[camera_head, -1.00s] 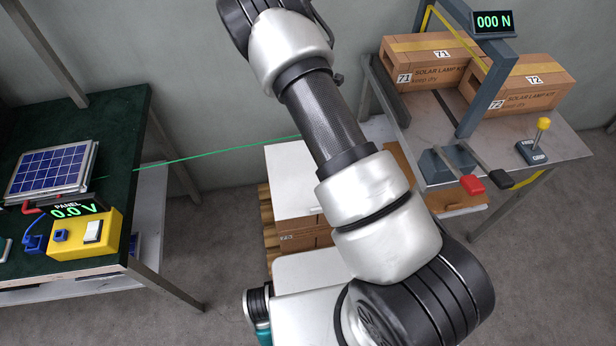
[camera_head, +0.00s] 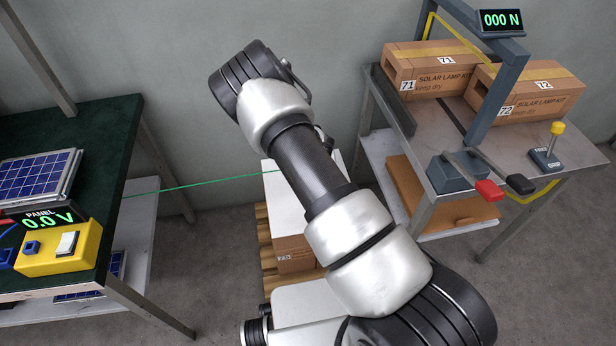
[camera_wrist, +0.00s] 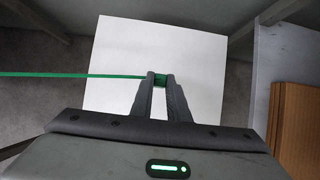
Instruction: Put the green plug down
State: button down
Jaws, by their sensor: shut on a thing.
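The green plug (camera_wrist: 160,80) is between the fingertips of my gripper (camera_wrist: 160,78) in the wrist view, and the fingers are shut on it. A green cable (camera_wrist: 70,75) runs from the plug to the left; it also shows in the head view (camera_head: 200,184), stretched nearly straight between the dark green bench and my arm. Below the plug in the wrist view is a white sheet or board (camera_wrist: 205,75). I cannot tell how far the plug is above it. In the head view my arm hides the gripper and plug.
The white top (camera_head: 272,172) covers boxes on a pallet. At left, a green-topped bench (camera_head: 105,115) holds a solar panel (camera_head: 38,177) and a yellow meter box (camera_head: 60,248) reading 0.0 V. At right, a table (camera_head: 435,130) holds cartons (camera_head: 430,72) and a lever press.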

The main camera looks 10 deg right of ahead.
jog(key=shift+f+b, duration=0.3)
jog(key=shift+f, duration=1.3)
jog(key=shift+f, duration=0.1)
jog(key=shift+f, duration=0.15)
jog(key=c, duration=1.7)
grip_release()
